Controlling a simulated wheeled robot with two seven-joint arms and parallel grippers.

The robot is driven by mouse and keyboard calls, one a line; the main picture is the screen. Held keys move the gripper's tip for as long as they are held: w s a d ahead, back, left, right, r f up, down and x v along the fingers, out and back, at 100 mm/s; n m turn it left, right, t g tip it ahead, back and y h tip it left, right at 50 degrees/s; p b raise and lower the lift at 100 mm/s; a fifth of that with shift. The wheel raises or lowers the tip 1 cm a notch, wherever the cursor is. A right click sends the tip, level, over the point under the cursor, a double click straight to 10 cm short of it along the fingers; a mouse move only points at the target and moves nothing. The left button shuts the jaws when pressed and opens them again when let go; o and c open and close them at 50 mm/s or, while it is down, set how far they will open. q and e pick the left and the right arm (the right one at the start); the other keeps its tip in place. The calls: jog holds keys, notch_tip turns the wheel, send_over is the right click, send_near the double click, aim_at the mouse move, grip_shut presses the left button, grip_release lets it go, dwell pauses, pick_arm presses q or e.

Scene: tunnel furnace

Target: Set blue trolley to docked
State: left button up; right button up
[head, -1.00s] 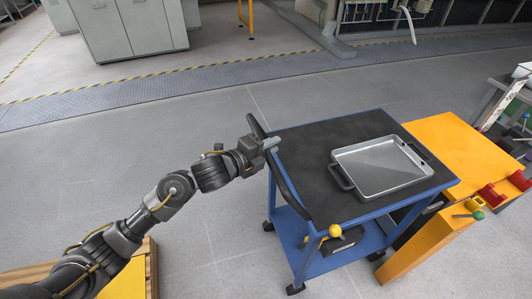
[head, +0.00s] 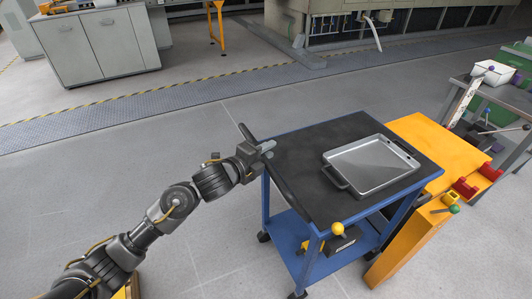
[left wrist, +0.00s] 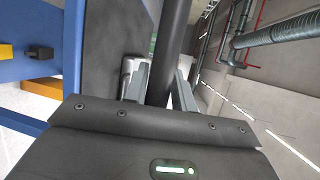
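The blue trolley (head: 326,266) has a black top and a lower shelf, with a black handle bar (head: 284,184) along its left side. My left gripper (head: 266,148) is at the far part of this bar. In the left wrist view the dark bar (left wrist: 168,50) runs between the two fingers (left wrist: 158,88), which look closed on it. The trolley stands beside an orange docking table (head: 432,143). Its right edge overlaps the table in view, so I cannot tell whether they touch. My right gripper is not in view.
A grey tray (head: 371,166) lies on the trolley top. A grey bench (head: 480,93) stands right; floor at left is clear.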

pick_arm(q)
jog(key=shift+o, duration=1.3)
jog(key=shift+w+d+f, duration=0.1)
jog(key=shift+d, duration=0.05)
jog(key=v, duration=1.1)
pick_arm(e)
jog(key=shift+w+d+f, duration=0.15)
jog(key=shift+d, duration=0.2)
